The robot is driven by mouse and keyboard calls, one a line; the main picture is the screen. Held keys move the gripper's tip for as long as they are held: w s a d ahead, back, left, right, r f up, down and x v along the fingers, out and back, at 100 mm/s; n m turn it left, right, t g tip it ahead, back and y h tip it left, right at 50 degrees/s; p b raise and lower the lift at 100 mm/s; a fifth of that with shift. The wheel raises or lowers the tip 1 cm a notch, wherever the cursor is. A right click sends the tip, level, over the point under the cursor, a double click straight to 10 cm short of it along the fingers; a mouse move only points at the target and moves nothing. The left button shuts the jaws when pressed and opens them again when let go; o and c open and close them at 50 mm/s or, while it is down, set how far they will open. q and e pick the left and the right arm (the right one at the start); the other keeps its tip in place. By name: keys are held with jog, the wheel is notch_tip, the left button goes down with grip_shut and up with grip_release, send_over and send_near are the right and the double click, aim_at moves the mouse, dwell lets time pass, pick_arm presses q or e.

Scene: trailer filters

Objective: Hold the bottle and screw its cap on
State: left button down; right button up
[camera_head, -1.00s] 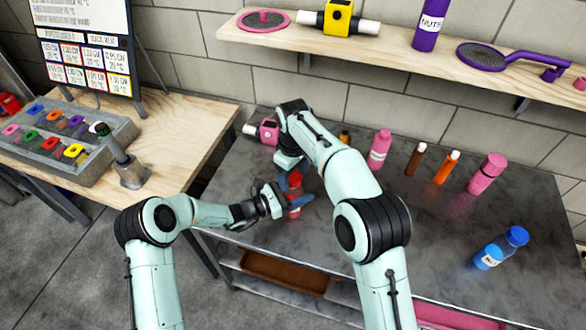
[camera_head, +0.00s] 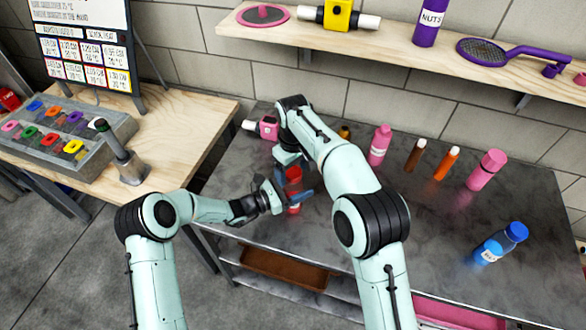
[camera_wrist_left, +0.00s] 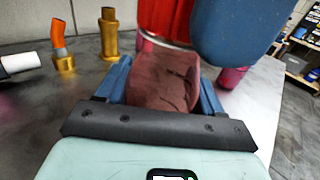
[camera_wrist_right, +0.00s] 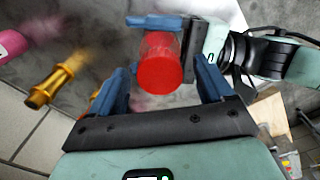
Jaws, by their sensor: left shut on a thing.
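The red bottle (camera_head: 294,202) stands upright over the grey table. My left gripper (camera_head: 288,196) is shut around its body, and the left wrist view shows the dull red body (camera_wrist_left: 162,80) between the blue fingers. The red cap (camera_wrist_right: 160,74) is at the bottle's top; I cannot tell how tightly it sits. My right gripper (camera_wrist_right: 160,88) points down from above the bottle, its blue fingers apart with gaps on both sides of the cap. One blue right finger (camera_wrist_left: 235,30) covers part of the bottle's upper end in the left wrist view.
A pink device (camera_head: 268,127) stands behind the bottle. Pink, brown and orange bottles stand at the back, and a blue bottle (camera_head: 500,243) at the right. The table's front edge is close to my left gripper. The table's middle right is clear.

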notch_tip(320, 180, up, 12)
dwell(0.8)
pick_arm(q)
jog(key=shift+c, duration=0.3)
grip_release()
